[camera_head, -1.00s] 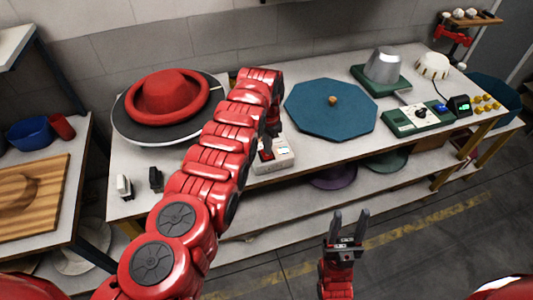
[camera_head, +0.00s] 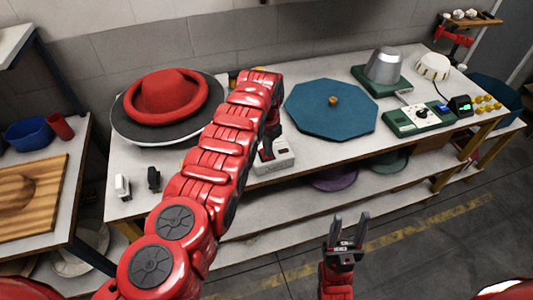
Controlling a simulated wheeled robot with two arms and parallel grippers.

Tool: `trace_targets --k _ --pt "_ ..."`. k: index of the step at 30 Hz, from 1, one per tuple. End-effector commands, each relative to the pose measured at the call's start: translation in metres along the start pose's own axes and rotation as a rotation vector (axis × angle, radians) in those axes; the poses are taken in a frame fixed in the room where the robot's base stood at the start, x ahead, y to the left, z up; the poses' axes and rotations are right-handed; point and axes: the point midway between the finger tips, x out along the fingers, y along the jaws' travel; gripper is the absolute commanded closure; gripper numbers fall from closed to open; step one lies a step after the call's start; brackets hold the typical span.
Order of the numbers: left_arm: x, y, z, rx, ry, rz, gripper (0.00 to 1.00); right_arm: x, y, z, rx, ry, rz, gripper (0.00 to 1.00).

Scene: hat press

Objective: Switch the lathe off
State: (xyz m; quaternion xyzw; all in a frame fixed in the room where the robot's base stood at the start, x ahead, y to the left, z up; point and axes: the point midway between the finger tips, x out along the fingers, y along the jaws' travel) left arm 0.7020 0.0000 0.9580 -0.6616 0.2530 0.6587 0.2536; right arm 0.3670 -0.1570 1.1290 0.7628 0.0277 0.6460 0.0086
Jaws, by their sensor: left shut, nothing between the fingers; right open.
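The lathe is a round grey-black disk (camera_head: 150,132) on the bench, with a red brimmed hat (camera_head: 172,95) on it. A small white control box (camera_head: 283,160) sits near the bench's front edge, right of the disk. My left arm reaches across the bench, and my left gripper (camera_head: 267,153) is shut and empty, pointing down at the box. Its fingertips are at the box's top, but I cannot tell whether they touch. The gripper hides much of the switch area. My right gripper (camera_head: 348,228) is open and empty in front of the bench, over the floor.
A blue octagonal board (camera_head: 335,108) with a knob lies right of the box. A green control panel (camera_head: 417,118) and a grey metal form (camera_head: 386,65) stand further right. Two small switches, one white (camera_head: 122,187) and one black (camera_head: 154,178), sit at the bench's left front.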

Motion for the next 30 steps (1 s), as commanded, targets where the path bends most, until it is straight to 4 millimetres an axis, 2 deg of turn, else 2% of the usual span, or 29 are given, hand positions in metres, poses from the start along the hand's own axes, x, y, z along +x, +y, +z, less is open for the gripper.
trace_targets --k 1,7,21,30 --pt "0.004 0.001 0.001 0.0 -0.003 0.002 1.0 -0.002 0.0 0.0 0.0 0.0 0.0 0.5" --pt "-0.004 0.001 0.001 0.0 -0.004 0.002 1.0 0.005 0.0 -0.001 0.0 0.0 0.0 0.5" --pt "-0.047 0.0 0.0 0.0 -0.001 0.001 1.0 0.045 0.002 -0.008 0.0 0.0 0.0 0.5" --pt "-0.069 0.001 0.001 0.001 -0.003 0.002 1.0 0.06 0.003 -0.01 0.0 0.0 0.0 0.5"
